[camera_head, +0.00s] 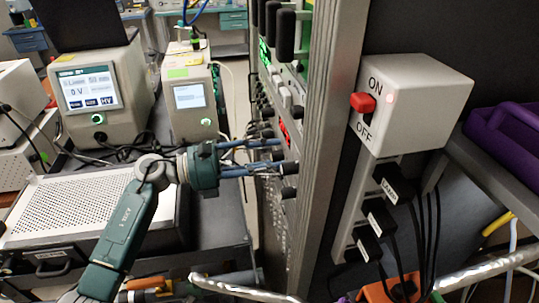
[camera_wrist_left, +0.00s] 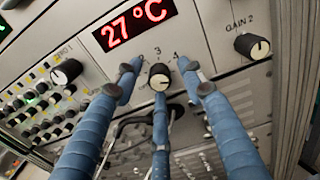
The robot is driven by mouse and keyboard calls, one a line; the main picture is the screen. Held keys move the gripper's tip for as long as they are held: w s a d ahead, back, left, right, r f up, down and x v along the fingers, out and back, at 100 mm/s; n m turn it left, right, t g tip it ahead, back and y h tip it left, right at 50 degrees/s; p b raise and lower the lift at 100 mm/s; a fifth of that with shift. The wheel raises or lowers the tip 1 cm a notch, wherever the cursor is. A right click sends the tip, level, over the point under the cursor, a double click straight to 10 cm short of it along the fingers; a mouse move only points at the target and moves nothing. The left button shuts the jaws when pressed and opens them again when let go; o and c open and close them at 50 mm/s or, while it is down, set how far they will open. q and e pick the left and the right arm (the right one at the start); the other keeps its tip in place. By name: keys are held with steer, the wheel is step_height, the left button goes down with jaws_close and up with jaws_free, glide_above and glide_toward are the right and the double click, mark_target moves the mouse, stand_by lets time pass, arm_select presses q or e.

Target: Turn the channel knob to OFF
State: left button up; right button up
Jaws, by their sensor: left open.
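A small dark knob with a pale face (camera_wrist_left: 159,80) sits on the rack panel below a red "27 °C" display (camera_wrist_left: 135,22). The numbers 2, 3 and 4 are printed around its top, which fits the channel knob; no OFF mark is readable there. My left gripper (camera_head: 283,156) reaches the panel from the left in the head view. Its three blue fingers are open, with tips around the knob in the left wrist view; contact is not clear. In the head view the knob is hidden by the fingers and panel angle. My right gripper is not in view.
A GAIN 2 knob (camera_wrist_left: 252,46) is to the right and another knob (camera_wrist_left: 67,71) to the left. In the head view, a white ON/OFF box (camera_head: 425,100) with a red switch (camera_head: 362,103) stands right of the rack post (camera_head: 335,100). Instruments (camera_head: 100,95) stand at left.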

arm_select(q)
jaws_close()
